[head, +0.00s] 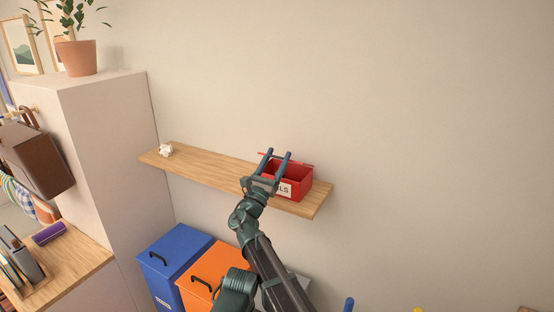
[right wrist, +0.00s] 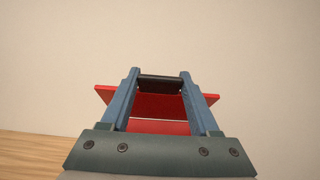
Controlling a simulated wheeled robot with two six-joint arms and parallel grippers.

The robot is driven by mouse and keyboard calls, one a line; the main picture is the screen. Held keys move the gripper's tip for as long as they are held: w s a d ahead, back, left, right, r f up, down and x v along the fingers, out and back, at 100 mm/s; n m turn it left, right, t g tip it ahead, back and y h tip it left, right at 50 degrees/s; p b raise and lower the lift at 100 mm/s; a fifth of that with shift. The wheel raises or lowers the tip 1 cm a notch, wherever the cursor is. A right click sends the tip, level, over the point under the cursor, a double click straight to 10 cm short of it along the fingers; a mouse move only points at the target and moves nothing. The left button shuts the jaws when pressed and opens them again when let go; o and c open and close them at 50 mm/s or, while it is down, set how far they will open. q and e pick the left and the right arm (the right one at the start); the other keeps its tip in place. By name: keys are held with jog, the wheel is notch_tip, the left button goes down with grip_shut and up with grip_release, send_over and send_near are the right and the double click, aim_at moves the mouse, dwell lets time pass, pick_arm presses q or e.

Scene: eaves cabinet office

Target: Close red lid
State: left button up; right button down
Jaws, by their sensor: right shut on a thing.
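A red box (head: 301,185) with a white label, partly hidden, stands at the right end of a wooden wall shelf (head: 215,165). Its top is open. Its red lid (head: 301,164) shows as a thin edge at the back in the head view, and as a red panel (right wrist: 155,105) in the right wrist view. My right gripper (head: 278,154) is over the box; in the wrist view its fingers (right wrist: 159,80) are shut on a black bar-shaped handle (right wrist: 160,84) at the lid. The arm hides part of the box front. My left gripper is not in view.
A crumpled white paper (head: 166,150) lies at the shelf's left end. A blue bin (head: 172,258) and an orange bin (head: 208,270) stand below. A tall pale cabinet (head: 110,140) with a potted plant (head: 77,57) is at left. The wall right of the shelf is bare.

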jog(key=shift+t+h, duration=0.7)
jog(key=shift+t, duration=0.1)
jog(key=f+b, duration=0.2)
jog(key=s+f+b, duration=0.1)
jog(key=f+b, duration=0.1)
jog(key=b, duration=0.1)
jog(key=a+f+b, duration=0.1)
jog(key=f+b, duration=0.1)
jog(key=b, duration=0.1)
jog(key=shift+s, duration=0.2)
jog(key=shift+s+f+t+h+b, duration=0.1)
jog(key=shift+f+t+h+b, duration=0.35)
jog(key=shift+b, duration=0.7)
jog(key=shift+r+y, duration=0.1)
jog(key=shift+y, duration=0.15)
jog(key=shift+c, duration=0.6)
grip_release()
